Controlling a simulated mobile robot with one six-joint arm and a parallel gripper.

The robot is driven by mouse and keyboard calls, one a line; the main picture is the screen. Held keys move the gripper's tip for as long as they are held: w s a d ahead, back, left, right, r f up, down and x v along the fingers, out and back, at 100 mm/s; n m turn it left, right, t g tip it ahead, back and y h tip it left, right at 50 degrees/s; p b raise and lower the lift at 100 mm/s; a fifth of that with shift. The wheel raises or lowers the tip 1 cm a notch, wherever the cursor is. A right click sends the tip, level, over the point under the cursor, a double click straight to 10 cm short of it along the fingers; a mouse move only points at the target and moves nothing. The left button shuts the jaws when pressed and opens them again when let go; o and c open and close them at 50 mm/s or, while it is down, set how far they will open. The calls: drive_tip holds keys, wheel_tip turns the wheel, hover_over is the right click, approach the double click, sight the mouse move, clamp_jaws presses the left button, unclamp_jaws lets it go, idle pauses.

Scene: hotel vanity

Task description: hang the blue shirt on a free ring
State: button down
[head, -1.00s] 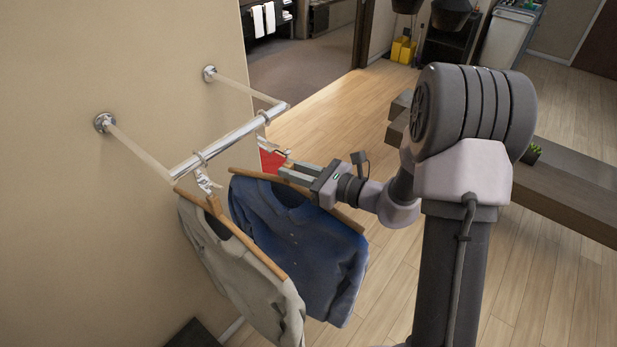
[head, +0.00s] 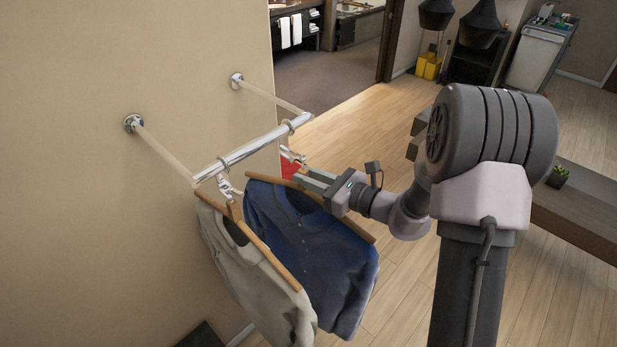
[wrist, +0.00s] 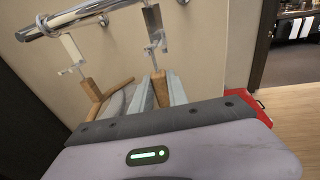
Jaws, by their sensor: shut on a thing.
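The blue shirt (head: 325,245) hangs on a wooden hanger with a metal hook, to the right of the rail's near end. My gripper (head: 304,179) is shut on the hanger's neck; the wooden neck (wrist: 160,88) shows between the fingers in the wrist view. The rail (head: 250,147) carries two rings. The near ring (head: 222,163) has the grey shirt's hanger below it. The far ring (head: 289,127) is just above the blue shirt's hook (head: 292,156). I cannot tell whether that hook touches the ring.
The grey shirt (head: 255,270) hangs close on the left of the blue shirt, partly overlapping it in view. Two wall arms hold the rail off the beige wall (head: 150,60). A red object (head: 290,169) is behind my gripper.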

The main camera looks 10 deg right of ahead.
sight(294, 190)
drive_tip(key=shift+w+a, duration=0.2)
drive_tip(key=shift+w, duration=0.1)
idle(0.4)
drive_tip(key=shift+w+a, duration=0.2)
drive_tip(key=shift+w, duration=0.1)
drive_tip(key=shift+x, duration=0.9)
idle(0.5)
drive_tip(key=shift+w+a+r, duration=0.15)
drive_tip(key=shift+w+a, duration=0.2)
drive_tip(key=shift+w, duration=0.3)
drive_tip(key=shift+w+a, duration=0.1)
drive_tip(key=shift+f+b, duration=0.55)
drive_tip(key=shift+b, duration=0.45)
idle(0.5)
drive_tip(key=c, duration=1.2)
unclamp_jaws()
